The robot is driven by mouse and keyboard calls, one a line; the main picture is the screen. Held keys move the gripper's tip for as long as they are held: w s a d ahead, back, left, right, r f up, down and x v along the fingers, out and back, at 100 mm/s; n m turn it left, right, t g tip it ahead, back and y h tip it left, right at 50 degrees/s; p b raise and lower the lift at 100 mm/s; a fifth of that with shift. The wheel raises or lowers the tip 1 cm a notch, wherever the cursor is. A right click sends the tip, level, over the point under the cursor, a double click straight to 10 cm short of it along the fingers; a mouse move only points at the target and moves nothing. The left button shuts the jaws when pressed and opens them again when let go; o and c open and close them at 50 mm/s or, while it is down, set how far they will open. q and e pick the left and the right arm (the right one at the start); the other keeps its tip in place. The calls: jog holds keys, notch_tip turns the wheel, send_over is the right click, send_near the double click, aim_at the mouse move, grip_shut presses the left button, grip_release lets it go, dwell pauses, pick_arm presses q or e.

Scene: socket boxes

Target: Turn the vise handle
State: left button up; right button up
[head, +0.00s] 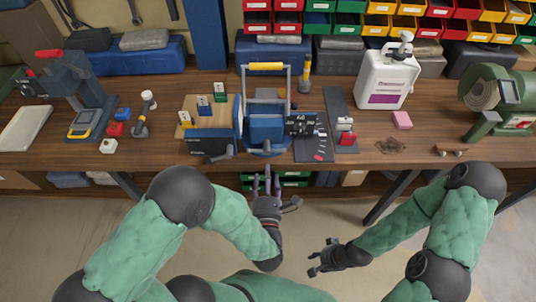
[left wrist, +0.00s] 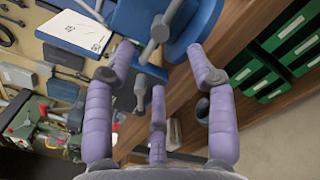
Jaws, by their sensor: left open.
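The blue vise (head: 265,128) stands at the front edge of the workbench, near the middle of the head view. In the left wrist view, its blue body (left wrist: 205,22) fills the top, with a grey handle bar and round hub (left wrist: 160,30) in front of it. My left gripper (head: 268,184) is open and empty just below the bench edge, fingers pointing up toward the vise. In the left wrist view, its purple fingers (left wrist: 160,95) are spread, with the handle beyond the fingertips and apart from them. My right gripper (head: 318,258) is open and empty, lower right, away from the bench.
The wooden bench (head: 360,150) carries a white jug (head: 387,78), a pink block (head: 402,120), a green grinder (head: 500,100) and a drill-press-like machine (head: 75,95). A dark mat (head: 312,148) lies right of the vise. Green drawers (left wrist: 275,75) sit under the bench.

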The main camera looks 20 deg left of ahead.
aim_at(267, 153)
pick_arm(q)
jog(key=b+x, duration=0.1)
jog(key=x, duration=0.7)
jog(key=shift+w+a+b, duration=0.15)
jog(key=shift+w+b, duration=0.2)
jog(key=shift+b, duration=0.05)
grip_shut()
